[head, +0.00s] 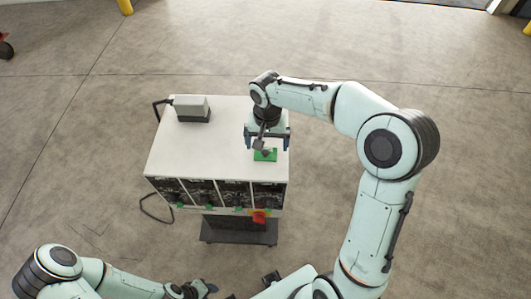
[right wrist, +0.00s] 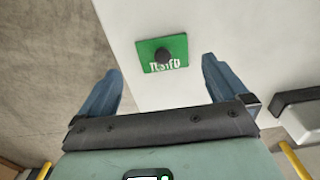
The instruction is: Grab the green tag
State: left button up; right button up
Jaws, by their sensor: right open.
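The green tag (head: 265,155) lies flat on the white top of a cart, near its right edge. In the right wrist view the tag (right wrist: 150,62) shows white letters reading "TESTED" and a dark round knob (right wrist: 162,56) at its middle. My right gripper (head: 268,141) is open and points down over the tag. In the wrist view its two blue fingers stand apart on either side of the tag, not touching it. My left gripper (head: 195,290) is at the bottom edge, partly cut off, and its jaws are not clear.
The cart top (head: 215,145) is mostly bare. A grey box-shaped device (head: 192,108) with a black cable or handle stands at its back left. The cart's front has several dark compartments with small green tags and a red piece (head: 259,217). Open concrete floor surrounds the cart.

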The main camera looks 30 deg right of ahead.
aim_at(266, 152)
jog(key=f, duration=0.4)
jog(key=shift+w+a, duration=0.2)
jog(key=c, duration=1.1)
jog(key=shift+o, duration=0.2)
